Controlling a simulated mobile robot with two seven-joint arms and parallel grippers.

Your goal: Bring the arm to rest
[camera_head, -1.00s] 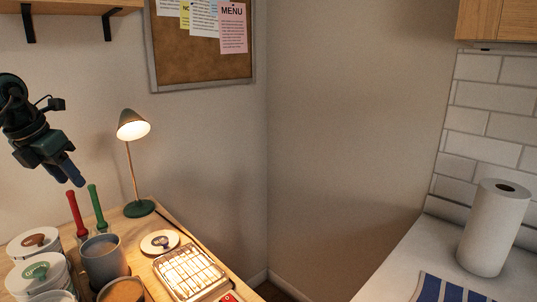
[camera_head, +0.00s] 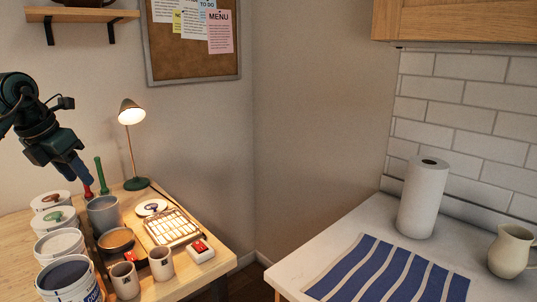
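My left arm comes in from the left, and its gripper (camera_head: 79,172) points down with dark blue fingers. It hangs in the air in front of the wall, above the left part of the wooden table (camera_head: 190,284). No object shows between the fingers, but they overlap from this angle and their gap cannot be judged. In the picture the fingertips overlap the top of a red-handled tool (camera_head: 88,191); whether they touch is unclear. My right gripper is not in view.
Near the arm stand a green-handled tool (camera_head: 101,178), a grey cup (camera_head: 103,213), white tubs (camera_head: 60,243), a lit lamp (camera_head: 132,150), a wire rack (camera_head: 173,227) and small mugs (camera_head: 161,263). Right, a counter (camera_head: 300,270) holds a paper roll (camera_head: 422,198), striped cloth (camera_head: 388,275) and jug (camera_head: 509,252).

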